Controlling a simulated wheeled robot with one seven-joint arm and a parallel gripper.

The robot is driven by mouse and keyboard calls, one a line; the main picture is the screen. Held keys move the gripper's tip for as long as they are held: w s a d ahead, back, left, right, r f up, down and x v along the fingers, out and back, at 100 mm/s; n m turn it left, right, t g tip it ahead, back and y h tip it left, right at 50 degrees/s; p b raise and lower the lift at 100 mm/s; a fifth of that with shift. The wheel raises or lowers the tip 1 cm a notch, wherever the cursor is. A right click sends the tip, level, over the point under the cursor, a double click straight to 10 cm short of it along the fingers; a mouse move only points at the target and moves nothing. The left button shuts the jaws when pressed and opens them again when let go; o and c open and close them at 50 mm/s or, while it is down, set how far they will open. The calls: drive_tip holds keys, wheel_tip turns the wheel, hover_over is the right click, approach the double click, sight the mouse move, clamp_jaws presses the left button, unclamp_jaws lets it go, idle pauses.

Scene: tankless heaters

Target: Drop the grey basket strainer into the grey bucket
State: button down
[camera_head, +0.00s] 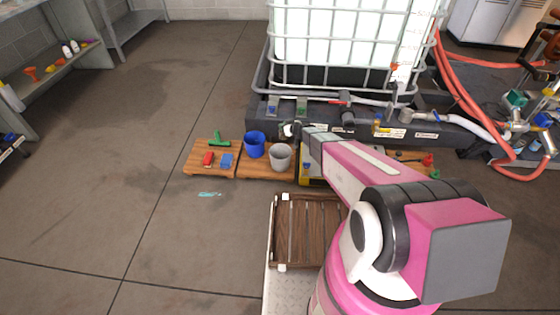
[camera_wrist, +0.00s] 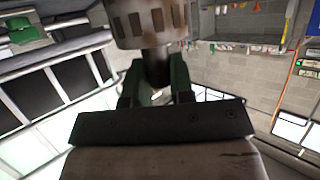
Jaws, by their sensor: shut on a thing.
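The grey basket strainer (camera_wrist: 150,22) is at the top of the wrist view, a slotted cup with a dark stem. My gripper (camera_wrist: 156,80) is shut on the stem between its green fingers. In the head view the grey bucket (camera_head: 280,158) stands on a wooden board, open side up. The end of my arm is just behind and above the bucket in that picture; the fingers and strainer are too small to make out clearly there. I cannot tell how high the strainer is over the bucket. The bucket does not show in the wrist view.
A blue bucket (camera_head: 254,145) stands left of the grey one. A wooden board (camera_head: 196,166) holds a green tool (camera_head: 219,140), a red item (camera_head: 208,159) and a blue item (camera_head: 227,160). A large caged tank (camera_head: 345,45) stands behind. The floor at left is clear.

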drive_tip(key=f, duration=0.1)
drive_tip(key=s+f, duration=0.1)
drive_tip(key=f, duration=0.3)
drive_tip(key=shift+s+a, duration=0.25)
drive_tip(key=shift+f, duration=2.85)
drive_tip(key=c, duration=0.9)
unclamp_jaws()
drive_tip(key=shift+d, duration=0.1)
drive_tip(key=v, duration=1)
drive_tip(key=shift+s+d, duration=0.2)
drive_tip(key=shift+s, duration=0.1)
drive_tip(key=shift+r, duration=0.1)
drive_tip(key=shift+r, duration=0.1)
